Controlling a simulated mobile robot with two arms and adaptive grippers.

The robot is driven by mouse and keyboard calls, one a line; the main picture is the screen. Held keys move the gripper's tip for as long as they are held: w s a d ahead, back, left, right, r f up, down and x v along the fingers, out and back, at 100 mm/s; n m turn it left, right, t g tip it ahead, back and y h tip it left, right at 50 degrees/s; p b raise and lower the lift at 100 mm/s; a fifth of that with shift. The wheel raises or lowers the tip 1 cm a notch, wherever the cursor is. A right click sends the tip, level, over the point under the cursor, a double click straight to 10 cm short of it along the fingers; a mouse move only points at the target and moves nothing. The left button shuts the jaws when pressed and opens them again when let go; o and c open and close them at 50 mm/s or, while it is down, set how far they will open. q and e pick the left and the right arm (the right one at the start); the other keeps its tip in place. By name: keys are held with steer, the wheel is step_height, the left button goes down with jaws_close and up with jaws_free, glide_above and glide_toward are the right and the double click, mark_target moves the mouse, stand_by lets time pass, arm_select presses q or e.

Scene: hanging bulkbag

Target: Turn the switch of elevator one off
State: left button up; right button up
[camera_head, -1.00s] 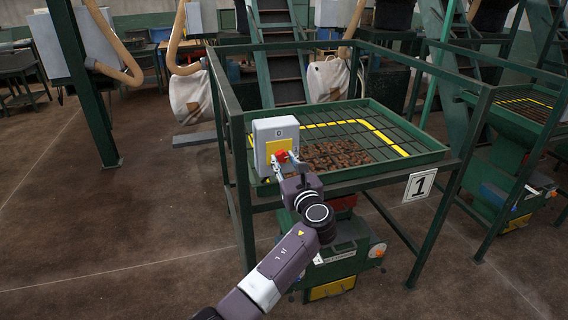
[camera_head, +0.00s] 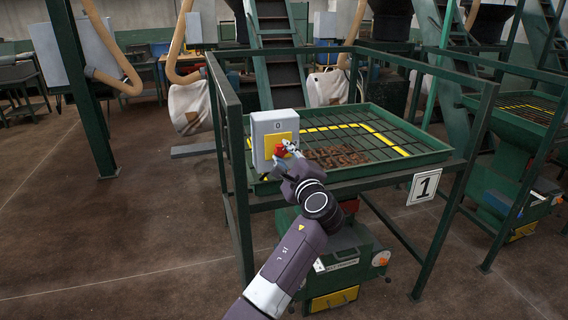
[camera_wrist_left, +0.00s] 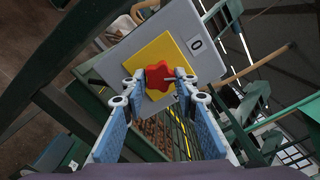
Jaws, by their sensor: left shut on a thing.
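The grey switch box (camera_head: 264,127) of elevator one is at the near left corner of the green frame in the head view. The gripper is rolled, with one fingertip higher than the other in the head view. The fingers partly hide the knob. My right gripper is not in view.
A "1" sign (camera_head: 424,186) hangs on the green frame (camera_head: 232,150). A green grated tray (camera_head: 415,142) with brown lumps lies behind the box. Frame posts and rails stand close to my left arm. Open floor (camera_head: 120,240) lies to the left.

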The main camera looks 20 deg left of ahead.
arm_select(q)
steer(key=n+b, duration=0.3)
steer(key=n, duration=0.1)
steer(key=shift+f, duration=0.15)
steer(key=shift+n+b, duration=1.05)
steer(key=shift+n, duration=0.15)
steer(key=o, duration=1.2)
steer(key=shift+c, duration=0.2)
steer(key=v, duration=0.7)
steer(key=shift+s+d, duration=0.2)
